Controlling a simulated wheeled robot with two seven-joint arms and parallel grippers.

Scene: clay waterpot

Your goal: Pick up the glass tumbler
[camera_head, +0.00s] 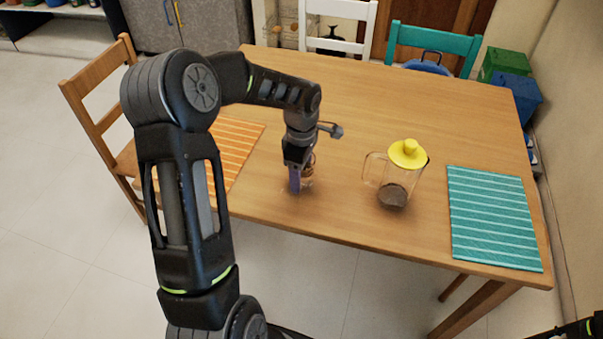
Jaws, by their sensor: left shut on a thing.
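The glass tumbler (309,172) stands at the near part of the wooden table (350,110), left of the pitcher. It is clear and mostly hidden behind my left gripper (296,185). The left gripper points down and is shut on the tumbler at the table. The tumbler looks upright, and I cannot tell whether it touches the tabletop. At the bottom right corner a small dark part of my right arm shows; its gripper fingers are not visible.
A glass pitcher (396,188) with a yellow lid (408,154) stands to the right of the tumbler. A teal striped mat (492,218) lies at the right, an orange striped mat (233,150) at the left. Chairs surround the table. The table's far middle is clear.

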